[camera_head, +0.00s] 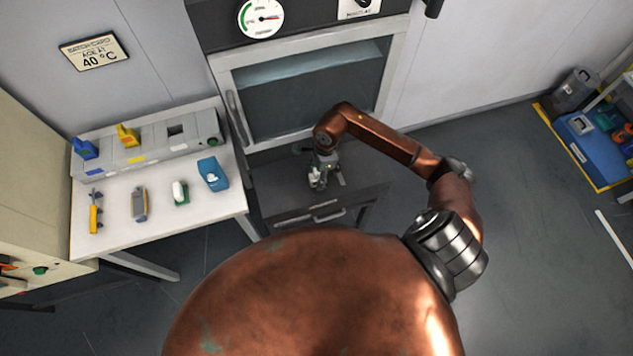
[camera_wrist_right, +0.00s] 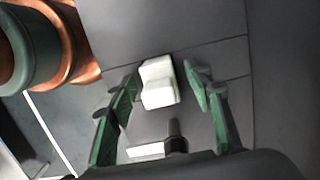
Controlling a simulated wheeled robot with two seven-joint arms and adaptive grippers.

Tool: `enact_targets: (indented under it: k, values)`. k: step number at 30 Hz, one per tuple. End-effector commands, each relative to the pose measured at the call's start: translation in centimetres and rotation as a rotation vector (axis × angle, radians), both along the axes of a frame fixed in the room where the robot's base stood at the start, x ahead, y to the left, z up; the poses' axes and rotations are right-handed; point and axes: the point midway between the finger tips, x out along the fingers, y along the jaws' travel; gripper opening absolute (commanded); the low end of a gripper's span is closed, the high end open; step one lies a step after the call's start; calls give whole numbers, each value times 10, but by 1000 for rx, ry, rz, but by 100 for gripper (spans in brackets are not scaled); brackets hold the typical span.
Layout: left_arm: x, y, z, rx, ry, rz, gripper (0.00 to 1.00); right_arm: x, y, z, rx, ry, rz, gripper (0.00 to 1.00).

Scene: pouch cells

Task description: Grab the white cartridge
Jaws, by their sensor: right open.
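A white, stepped block, which looks like the white cartridge (camera_wrist_right: 158,82), lies between the two green-padded fingers of my right gripper (camera_wrist_right: 163,90) in the right wrist view. Gaps show between it and the fingers; I cannot tell its exact depth from them. In the head view the white cartridge (camera_head: 315,178) is a small white shape on the dark surface in front of the glass-doored oven. My right gripper (camera_head: 318,174) points down over it, open, and partly hides it. My left gripper is not in view.
A white table (camera_head: 160,219) at left carries a grey rack (camera_head: 150,148) with a blue cartridge (camera_head: 84,148), a yellow cartridge (camera_head: 128,136) and an empty slot. Tools and a blue box (camera_head: 212,174) lie before it. The oven door (camera_head: 310,88) stands behind my gripper.

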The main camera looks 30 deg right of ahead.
Motion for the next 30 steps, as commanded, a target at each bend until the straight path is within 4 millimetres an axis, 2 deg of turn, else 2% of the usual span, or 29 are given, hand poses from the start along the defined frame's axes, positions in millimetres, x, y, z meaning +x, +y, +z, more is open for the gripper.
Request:
enact_targets:
  k: [5, 25, 30]
  values:
    - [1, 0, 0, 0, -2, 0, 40, 0, -1, 0, 0, -1, -1, 46]
    - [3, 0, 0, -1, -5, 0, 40, 0, 0, 1, 0, -1, -1, 0]
    - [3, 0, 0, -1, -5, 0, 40, 0, 0, 1, 0, -1, -1, 0]
